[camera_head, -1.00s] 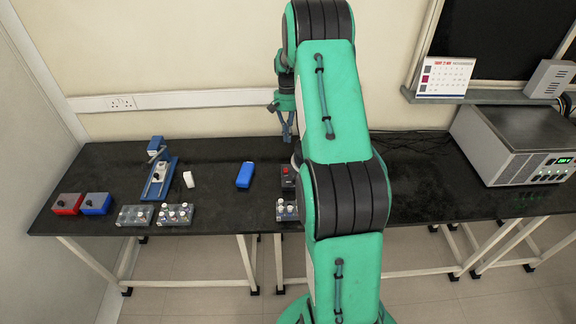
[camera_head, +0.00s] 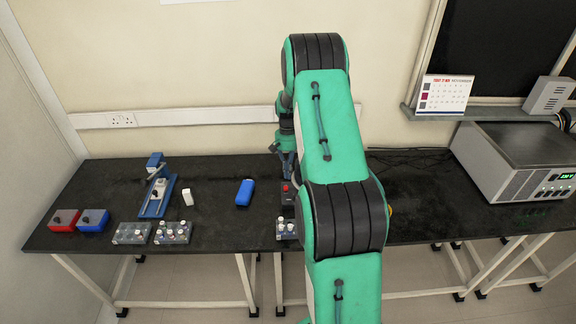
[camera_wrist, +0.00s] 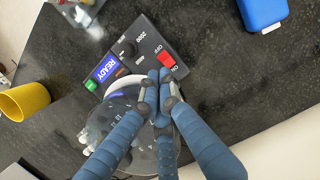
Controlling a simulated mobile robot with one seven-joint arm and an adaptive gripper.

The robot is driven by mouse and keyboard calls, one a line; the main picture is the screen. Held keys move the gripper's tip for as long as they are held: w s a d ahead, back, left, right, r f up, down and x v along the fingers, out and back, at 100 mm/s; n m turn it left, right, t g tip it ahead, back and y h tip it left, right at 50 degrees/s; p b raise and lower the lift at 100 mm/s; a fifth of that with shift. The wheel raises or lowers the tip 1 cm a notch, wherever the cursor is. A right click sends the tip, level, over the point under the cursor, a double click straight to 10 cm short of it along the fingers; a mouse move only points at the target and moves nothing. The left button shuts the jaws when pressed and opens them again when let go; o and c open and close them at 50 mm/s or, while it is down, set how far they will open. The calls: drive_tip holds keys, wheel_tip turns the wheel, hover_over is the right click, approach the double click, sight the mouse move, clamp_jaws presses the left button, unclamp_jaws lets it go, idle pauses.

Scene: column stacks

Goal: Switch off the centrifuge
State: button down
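The centrifuge is a dark unit with a control panel (camera_wrist: 140,52) and a round glassy lid (camera_wrist: 115,120), seen in the wrist view. Its panel carries a red switch (camera_wrist: 168,62) between the words OFF and ON, a black knob, and a blue display reading READY. In the head view the centrifuge (camera_head: 288,201) stands on the bench, partly hidden by my arm. My gripper (camera_wrist: 159,76) has its fingertips together, just beside the red switch on its ON side; I cannot tell whether they touch it. The gripper (camera_head: 288,176) is right above the centrifuge in the head view.
A blue block-like object (camera_head: 244,192) lies left of the centrifuge. Tube racks (camera_head: 172,232), red (camera_head: 64,220) and blue (camera_head: 93,220) boxes and a blue stand (camera_head: 158,197) are farther left. A yellow cup (camera_wrist: 24,101) shows in the wrist view. A grey instrument (camera_head: 520,160) stands at right.

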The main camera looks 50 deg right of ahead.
sight(288, 191)
drive_tip(key=shift+b+x, duration=0.45)
drive_tip(key=shift+x, duration=1.95)
